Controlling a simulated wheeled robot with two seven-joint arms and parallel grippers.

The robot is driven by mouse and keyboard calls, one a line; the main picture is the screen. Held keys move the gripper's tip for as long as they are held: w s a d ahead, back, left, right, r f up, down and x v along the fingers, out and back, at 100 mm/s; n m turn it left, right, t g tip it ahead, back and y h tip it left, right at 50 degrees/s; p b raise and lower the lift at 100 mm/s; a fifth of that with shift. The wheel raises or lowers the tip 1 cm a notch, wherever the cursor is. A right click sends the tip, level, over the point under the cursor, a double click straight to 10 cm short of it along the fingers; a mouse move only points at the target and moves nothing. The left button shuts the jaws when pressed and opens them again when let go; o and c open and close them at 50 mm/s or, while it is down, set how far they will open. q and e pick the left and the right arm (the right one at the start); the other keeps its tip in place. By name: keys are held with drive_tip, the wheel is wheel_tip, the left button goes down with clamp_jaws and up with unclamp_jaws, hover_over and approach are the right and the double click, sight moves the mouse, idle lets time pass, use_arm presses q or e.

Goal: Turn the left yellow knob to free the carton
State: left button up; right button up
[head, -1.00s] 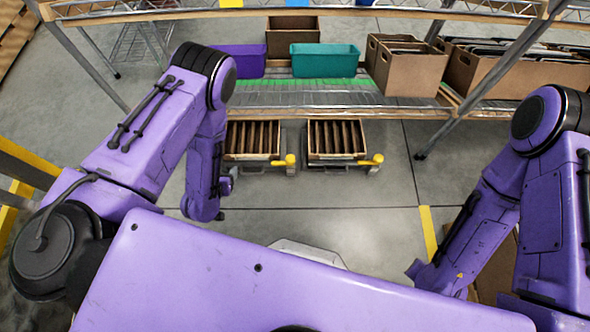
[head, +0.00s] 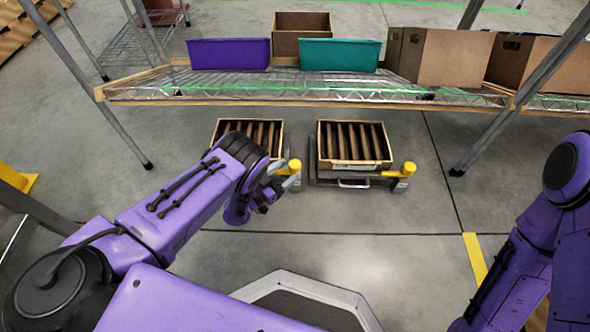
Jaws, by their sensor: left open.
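Two cartons with dark slatted contents sit low under the shelf's front edge, the left carton (head: 268,124) and the right carton (head: 353,162). The left yellow knob (head: 294,165) is at the left carton's right front corner. The right yellow knob (head: 408,169) is at the right carton's front right corner. My left forearm hides the front of the left carton. My right arm is at the right edge; its gripper is not clearly visible.
A wire shelf (head: 290,92) spans above the cartons. It bears a purple bin (head: 228,54), a teal bin (head: 339,55) and brown boxes (head: 455,58). Shelf posts stand at left and right. The floor (head: 360,255) in front is clear.

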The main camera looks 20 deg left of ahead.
sight(290, 168)
use_arm(q)
drive_tip(key=shift+f+b+x, duration=0.25)
drive_tip(key=shift+b+x, duration=0.15)
drive_tip(key=shift+x, duration=0.7)
drive_tip(key=shift+b+x, duration=0.3)
drive_tip(key=shift+x, duration=0.7)
drive_tip(key=shift+w+d+r, duration=0.1)
drive_tip(key=shift+w+r, duration=0.1)
drive_tip(key=shift+r, duration=0.05)
use_arm(e)
drive_tip(key=d+f, duration=0.1)
drive_tip(key=w+d+f, duration=0.1)
drive_tip(key=shift+w+f+n+h, duration=0.1)
drive_tip(key=shift+f+n+h, duration=0.2)
drive_tip(key=shift+f, duration=0.05)
